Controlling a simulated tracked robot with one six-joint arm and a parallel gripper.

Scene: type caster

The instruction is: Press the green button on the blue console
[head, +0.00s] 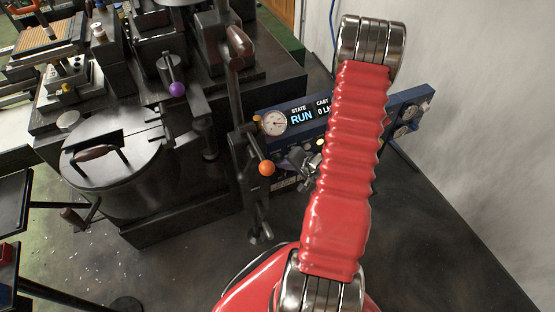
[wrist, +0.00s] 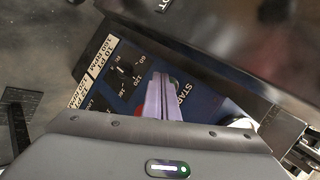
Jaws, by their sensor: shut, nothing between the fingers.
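The blue console (head: 412,97) stands at the back right, partly hidden behind my red arm. Its display reads STATE RUN and, partly covered, CAST 0. A small green-lit spot (head: 320,142) shows on its front beside my gripper (head: 311,163). In the wrist view the console panel (wrist: 207,101) lies under my shut, empty gripper fingers (wrist: 163,82).
A casting machine with a round lidded pot (head: 115,165) stands at the left. A lever with an orange knob (head: 266,168) rises close to the left of my gripper. A gauge (head: 273,123) sits at the console's left end. The dark tabletop (head: 440,240) is clear at the right.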

